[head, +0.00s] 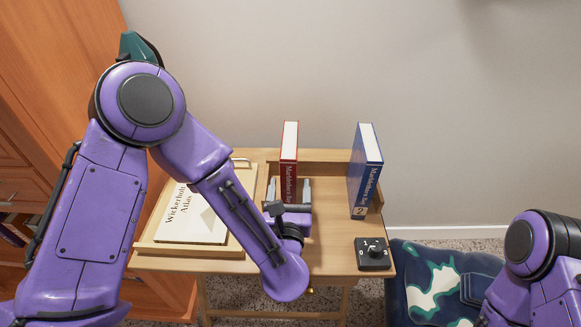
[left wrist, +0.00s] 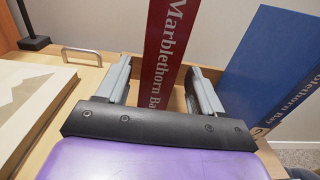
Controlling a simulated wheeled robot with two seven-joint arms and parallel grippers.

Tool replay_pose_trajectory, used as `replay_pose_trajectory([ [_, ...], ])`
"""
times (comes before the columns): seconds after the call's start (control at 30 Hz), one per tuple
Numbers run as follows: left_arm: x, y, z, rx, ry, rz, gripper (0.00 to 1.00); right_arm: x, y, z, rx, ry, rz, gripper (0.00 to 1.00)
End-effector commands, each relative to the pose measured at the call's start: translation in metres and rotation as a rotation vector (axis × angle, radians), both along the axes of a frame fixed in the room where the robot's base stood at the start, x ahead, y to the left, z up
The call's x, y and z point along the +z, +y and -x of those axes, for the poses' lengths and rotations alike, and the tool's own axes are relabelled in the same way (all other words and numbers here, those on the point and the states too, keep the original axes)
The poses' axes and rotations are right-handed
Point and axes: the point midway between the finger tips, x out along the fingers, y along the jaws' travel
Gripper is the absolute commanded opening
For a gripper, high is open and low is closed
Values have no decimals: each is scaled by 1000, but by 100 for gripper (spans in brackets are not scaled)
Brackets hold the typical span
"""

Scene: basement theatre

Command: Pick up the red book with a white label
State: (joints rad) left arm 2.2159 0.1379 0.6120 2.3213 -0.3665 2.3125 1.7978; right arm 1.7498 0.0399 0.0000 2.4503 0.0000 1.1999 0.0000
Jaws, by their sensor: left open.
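The red book (head: 288,160) stands upright on the small wooden desk, its spine lettered "Marblethorn Bay" and its page top white. It also shows in the left wrist view (left wrist: 165,60), upright between the fingers. I cannot make out a separate white label. My left gripper (head: 289,188) is open, with one finger on each side of the red book's spine. In the left wrist view the fingers (left wrist: 160,88) stand apart from the book, with gaps on both sides. The lower spine is hidden behind my gripper. My right gripper is out of view; only my right arm shows.
A blue book (head: 367,170) stands upright to the right, on the desk (head: 325,240). A black box with a dial (head: 373,253) sits at the front right corner. A cream atlas (head: 193,213) lies on a tray at the left. A dark blue patterned seat (head: 430,285) is at right.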

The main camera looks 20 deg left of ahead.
Motion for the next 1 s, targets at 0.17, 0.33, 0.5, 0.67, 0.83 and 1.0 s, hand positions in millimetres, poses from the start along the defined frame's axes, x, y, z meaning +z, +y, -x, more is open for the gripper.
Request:
replay_pose_trajectory([
  [0.17,7,12,-31,2,0,0,67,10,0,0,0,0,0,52],
  [0.33,5,13,-44,-3,0,-2,67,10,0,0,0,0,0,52],
  [0.5,5,13,-44,-4,0,-2,64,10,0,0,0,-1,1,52],
  [0.67,5,13,-43,-4,0,-2,12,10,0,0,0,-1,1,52],
  [0.83,5,12,-43,-5,0,-2,0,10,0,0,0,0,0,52],
  [1.0,5,12,-43,-5,1,-2,0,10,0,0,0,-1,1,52],
])
